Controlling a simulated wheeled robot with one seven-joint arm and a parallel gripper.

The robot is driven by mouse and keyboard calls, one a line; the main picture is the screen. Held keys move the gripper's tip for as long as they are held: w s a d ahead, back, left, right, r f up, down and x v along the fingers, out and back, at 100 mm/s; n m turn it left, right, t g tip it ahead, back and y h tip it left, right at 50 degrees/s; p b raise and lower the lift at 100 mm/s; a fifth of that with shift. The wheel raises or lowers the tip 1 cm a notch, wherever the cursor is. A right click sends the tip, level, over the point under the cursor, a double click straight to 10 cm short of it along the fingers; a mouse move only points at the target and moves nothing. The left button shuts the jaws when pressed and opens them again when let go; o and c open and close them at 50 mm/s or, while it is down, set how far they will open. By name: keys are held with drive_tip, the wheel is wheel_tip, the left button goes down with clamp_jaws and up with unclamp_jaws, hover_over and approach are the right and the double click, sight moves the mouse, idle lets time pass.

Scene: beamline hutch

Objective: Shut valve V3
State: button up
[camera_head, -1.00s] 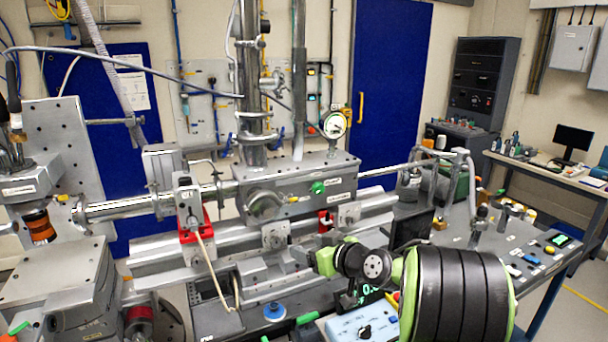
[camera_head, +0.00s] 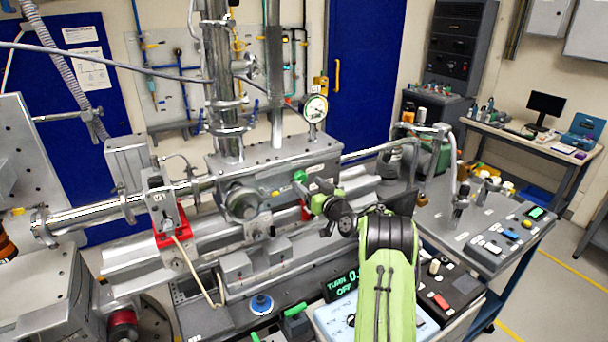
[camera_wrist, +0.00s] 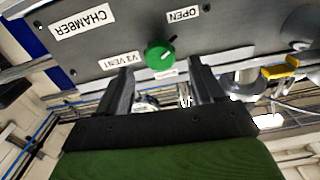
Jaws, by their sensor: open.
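Valve V3 is a small round green knob (camera_wrist: 160,56) on the grey chamber box, beside a "V3 VENT" label (camera_wrist: 122,60). The wrist view shows it upside down. The knob also shows in the head view (camera_head: 300,176), on the box's front face. My gripper (camera_wrist: 163,82) is open, with its two dark fingers apart on either side of the knob's line and nothing between them. Whether the fingertips reach the knob, I cannot tell.
The chamber box (camera_head: 235,165) carries a pressure gauge (camera_head: 315,108) and vertical pipes above. A rail with red-based clamps (camera_head: 172,228) runs below it. A control box (camera_head: 335,318) stands below my arm. A yellow part (camera_wrist: 281,68) sits right of the knob in the wrist view.

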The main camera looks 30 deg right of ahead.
sight(302, 179)
drive_tip(key=w, duration=0.2)
drive_tip(key=shift+w+r+p, duration=0.15)
drive_tip(key=shift+w+p, duration=0.15)
drive_tip(key=shift+w+d, duration=0.1)
drive_tip(key=shift+w, duration=0.5)
drive_tip(key=shift+s, duration=0.1)
drive_tip(key=shift+c, duration=0.4)
drive_tip(key=c, duration=1)
